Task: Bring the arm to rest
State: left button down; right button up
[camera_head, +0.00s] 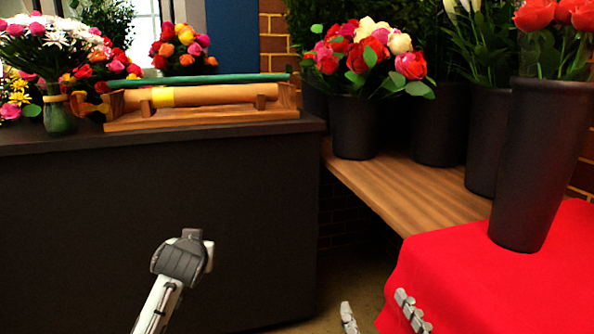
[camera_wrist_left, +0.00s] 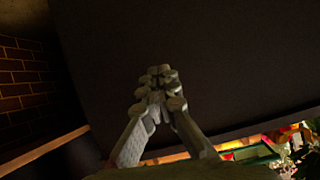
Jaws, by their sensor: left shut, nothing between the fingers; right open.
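My left gripper (camera_wrist_left: 160,88) shows in the left wrist view with its two fingers drawn together at the tips and nothing between them. In the head view, part of my left arm (camera_head: 180,262) rises from the bottom, in front of the dark counter; its fingers cannot be made out there. My right gripper (camera_head: 379,314) is at the bottom edge of the head view, its two fingertips wide apart and nothing seen between them. One fingertip shows against the floor, the other in front of the red cloth. The rest of the right arm is out of view.
The dark counter (camera_head: 150,215) carries a wooden stand (camera_head: 200,119) with rolls and flowers. Black buckets (camera_head: 355,128) of flowers stand on a wooden bench (camera_head: 410,188). A tall black bucket of roses (camera_head: 540,165) stands on the red cloth (camera_head: 490,275). Floor shows between counter and cloth.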

jog(key=d+f+g+h+p, duration=0.25)
jog(key=f+g, duration=0.25)
jog(key=f, duration=0.4)
pick_arm(q)
jog(key=s+a+f+g+p, duration=0.1)
jog(key=s+f+g+p, duration=0.1)
jog(key=s+f, duration=0.5)
jog(key=s+a+f+m+g+h+p, duration=0.1)
jog(key=s+f+g, duration=0.3)
jog(key=s, duration=1.3)
jog(key=s+a+f+m+g+p, duration=0.1)
jog(key=s+a+f+g+p, duration=0.1)
jog(key=s+f, duration=1)
jog(key=shift+s+a+g+p, duration=0.4)
jog(key=shift+s+a+p, duration=0.15)
jog(key=shift+p, duration=0.1)
pick_arm(e)
jog(key=s+d+f+g+h, duration=0.1)
jog(key=s+d+f+g, duration=0.4)
jog(key=s+f, duration=0.2)
jog(key=s+d+f+m+g+h, duration=0.1)
jog(key=s+d+f+g+h, duration=0.1)
jog(key=s+d+f+g, duration=0.4)
jog(key=s+f, duration=0.2)
jog(key=s, duration=0.3)
jog(key=shift+d+f+m, duration=0.25)
jog(key=shift+d+m, duration=0.05)
